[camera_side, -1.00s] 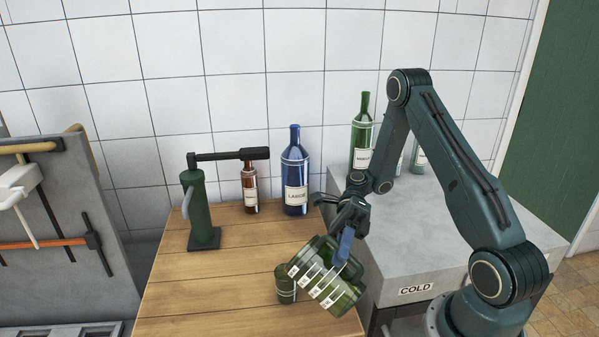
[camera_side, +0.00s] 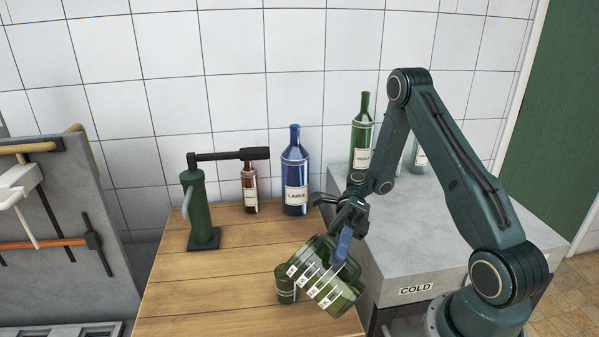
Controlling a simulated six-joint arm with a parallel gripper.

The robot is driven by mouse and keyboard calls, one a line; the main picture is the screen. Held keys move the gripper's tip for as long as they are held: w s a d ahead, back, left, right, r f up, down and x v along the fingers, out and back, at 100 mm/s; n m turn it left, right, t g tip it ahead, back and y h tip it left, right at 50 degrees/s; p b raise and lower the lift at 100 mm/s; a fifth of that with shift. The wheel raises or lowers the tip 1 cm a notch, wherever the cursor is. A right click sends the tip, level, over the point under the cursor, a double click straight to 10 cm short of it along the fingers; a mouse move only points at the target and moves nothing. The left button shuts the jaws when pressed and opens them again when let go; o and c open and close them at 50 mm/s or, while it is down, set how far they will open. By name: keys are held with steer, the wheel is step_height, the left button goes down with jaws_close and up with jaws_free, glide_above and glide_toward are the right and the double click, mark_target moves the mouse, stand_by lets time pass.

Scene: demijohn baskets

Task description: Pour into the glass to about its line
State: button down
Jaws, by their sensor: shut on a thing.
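A green glass jug (camera_side: 343,292) with several white labels down its side is strongly tilted over the front right of the wooden table. My gripper (camera_side: 345,241) is shut on the jug at its upper right side. A small green glass (camera_side: 286,294) stands on the table just left of the jug and is partly covered by it. Its line, the level inside it and any stream between the two cannot be made out.
A blue bottle (camera_side: 295,180), a brown bottle (camera_side: 250,187) and a green lever device (camera_side: 197,210) stand at the table's back. A green bottle (camera_side: 361,138) stands on the grey COLD counter (camera_side: 425,262) at right. The table's left front is clear.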

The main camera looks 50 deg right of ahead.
steer(key=shift+w+a+r+m+t+y, duration=0.3)
steer(key=shift+w+a+r+m+t, duration=0.15)
steer(key=shift+a+m+t, duration=0.35)
steer(key=shift+w+a+r+m+t+y, duration=0.35)
steer(key=shift+w+a+m+t, duration=0.3)
steer(key=shift+m, duration=0.35)
stand_by(6.2)
